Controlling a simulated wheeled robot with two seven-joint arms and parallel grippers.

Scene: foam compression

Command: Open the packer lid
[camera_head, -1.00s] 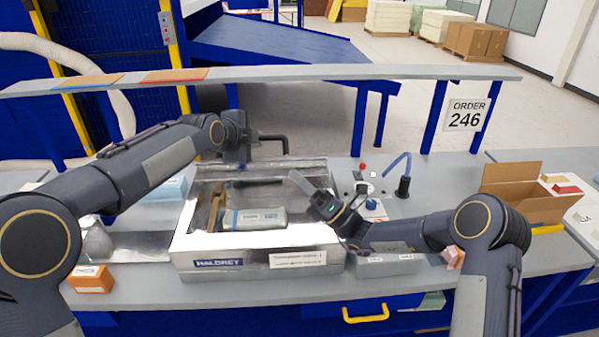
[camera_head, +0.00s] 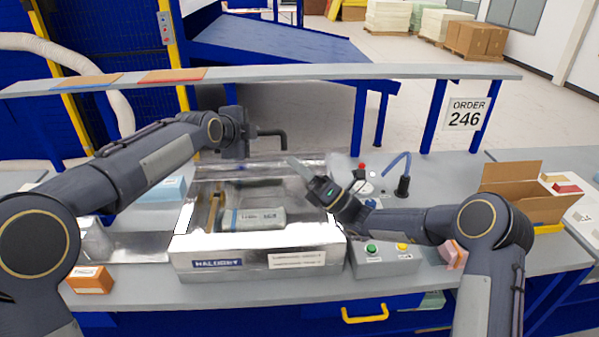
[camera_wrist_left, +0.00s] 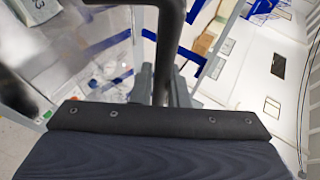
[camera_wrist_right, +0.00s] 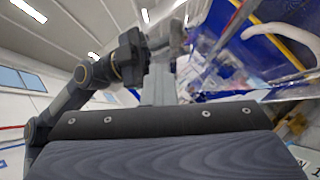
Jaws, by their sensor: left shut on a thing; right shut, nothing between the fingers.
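The packer (camera_head: 270,262) is a silver box labelled HALDREY in the middle of the bench. A grey-white pouch (camera_head: 253,219) lies inside it, visible from above. The lid appears clear, so its exact angle is hard to tell. My left gripper (camera_head: 252,134) is behind and above the packer, shut on the dark handle bar (camera_head: 273,132). The bar also crosses the left wrist view (camera_wrist_left: 168,45), between the fingers. My right gripper (camera_head: 300,168) is shut and empty, above the packer's right rear part, its fingers pointing up and left. The right wrist view shows its fingers (camera_wrist_right: 158,84) together.
A button box (camera_head: 385,256) with green and yellow buttons stands right of the packer. A blue hose fitting (camera_head: 404,183) and an open carton (camera_head: 520,195) are farther right. An orange box (camera_head: 90,280) lies at left. A grey shelf (camera_head: 300,73) spans behind.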

